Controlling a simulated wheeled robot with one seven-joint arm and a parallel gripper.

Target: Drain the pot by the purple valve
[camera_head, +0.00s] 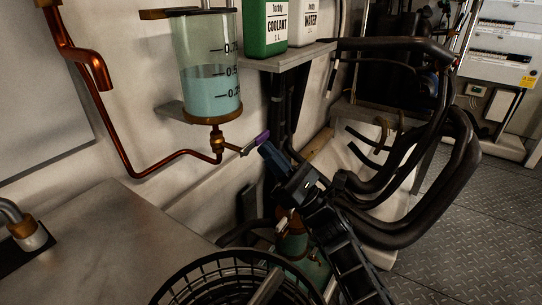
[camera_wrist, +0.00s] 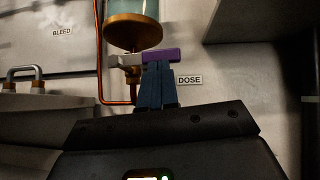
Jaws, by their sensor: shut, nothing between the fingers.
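The pot (camera_head: 208,90) is a clear cylinder with a brass base, holding pale blue liquid up to about the 0.5 mark. Under it hangs a brass valve (camera_head: 217,144) whose lever points right and ends in a purple grip (camera_head: 256,142). In the wrist view the purple grip (camera_wrist: 162,54) lies level, left of the "DOSE" label (camera_wrist: 189,80). My gripper (camera_head: 265,150) is shut and empty, its blue fingers together. Its fingertips (camera_wrist: 157,66) are right at the purple grip; I cannot tell if they touch. The pot's bottom (camera_wrist: 134,32) shows above.
A copper pipe (camera_head: 132,177) runs left from the valve. Black hoses (camera_head: 444,190) loop at right. A round wire guard (camera_head: 240,280) is below.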

